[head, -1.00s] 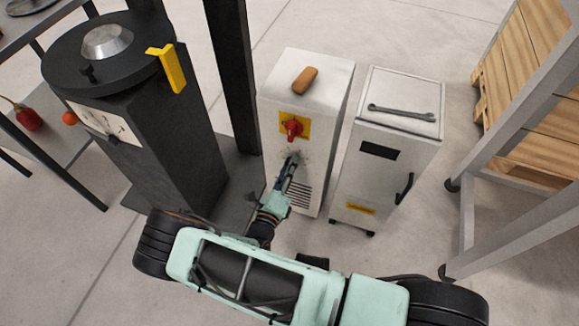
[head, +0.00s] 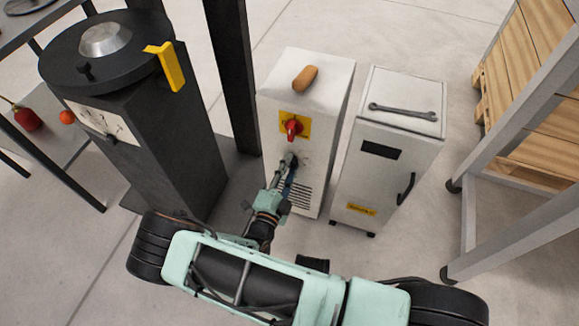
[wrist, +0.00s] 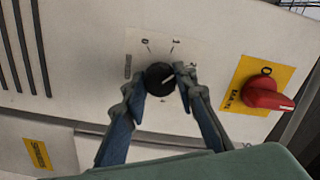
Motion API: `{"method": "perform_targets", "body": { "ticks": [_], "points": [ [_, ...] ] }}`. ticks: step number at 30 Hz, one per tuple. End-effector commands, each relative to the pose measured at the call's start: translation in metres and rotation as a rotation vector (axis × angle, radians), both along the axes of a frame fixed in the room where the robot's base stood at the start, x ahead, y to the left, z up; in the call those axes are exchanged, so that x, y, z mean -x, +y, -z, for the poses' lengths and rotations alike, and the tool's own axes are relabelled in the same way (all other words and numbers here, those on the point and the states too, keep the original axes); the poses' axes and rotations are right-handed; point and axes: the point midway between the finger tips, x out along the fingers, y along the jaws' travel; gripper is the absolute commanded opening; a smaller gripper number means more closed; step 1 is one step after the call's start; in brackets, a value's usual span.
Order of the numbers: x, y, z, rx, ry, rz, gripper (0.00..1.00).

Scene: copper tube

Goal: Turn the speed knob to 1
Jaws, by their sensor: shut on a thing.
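The speed knob (wrist: 155,76) is a small round black knob with a white pointer mark, on the front of the white cabinet (head: 308,90). In the wrist view the printed 0 stands above its left side and the 1 above its right. The pointer mark lies on the knob's right side, slanting up and right; I cannot tell its exact setting. My gripper (wrist: 160,81) has one finger on each side of the knob and is shut on it. In the head view my gripper (head: 287,162) covers the knob.
A red main switch on a yellow plate (head: 292,126) is above the knob; it also shows right of my gripper in the wrist view (wrist: 268,94). A second cabinet (head: 385,150) stands right, a dark machine (head: 150,130) left.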

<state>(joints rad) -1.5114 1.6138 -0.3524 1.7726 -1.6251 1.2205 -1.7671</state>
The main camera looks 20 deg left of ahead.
Motion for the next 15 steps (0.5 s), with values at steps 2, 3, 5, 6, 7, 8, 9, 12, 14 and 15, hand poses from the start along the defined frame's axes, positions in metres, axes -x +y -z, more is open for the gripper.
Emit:
{"method": "perform_targets", "body": {
  "ticks": [2,3,5,6,7,8,9,12,14,15],
  "points": [
    [-0.0006,-0.0014,0.0003,0.073,0.006,0.002,0.02],
    [-0.0006,-0.0015,0.0003,0.110,0.009,0.002,0.02],
    [-0.0006,-0.0015,0.0003,0.163,0.012,0.002,0.02],
    [-0.0006,-0.0016,0.0002,0.196,0.015,0.002,0.02],
    [-0.0006,-0.0016,0.0002,0.220,0.016,0.002,0.02],
    [-0.0006,-0.0016,0.0002,0.244,0.018,0.002,0.02],
    [-0.0006,-0.0016,0.0002,0.275,0.021,0.002,0.02],
    [-0.0007,-0.0017,0.0001,0.342,0.025,0.003,0.02],
    [-0.0007,-0.0017,0.0001,0.378,0.028,0.003,0.02],
    [-0.0007,-0.0016,0.0000,0.399,0.030,0.003,0.02]
  ]
}}
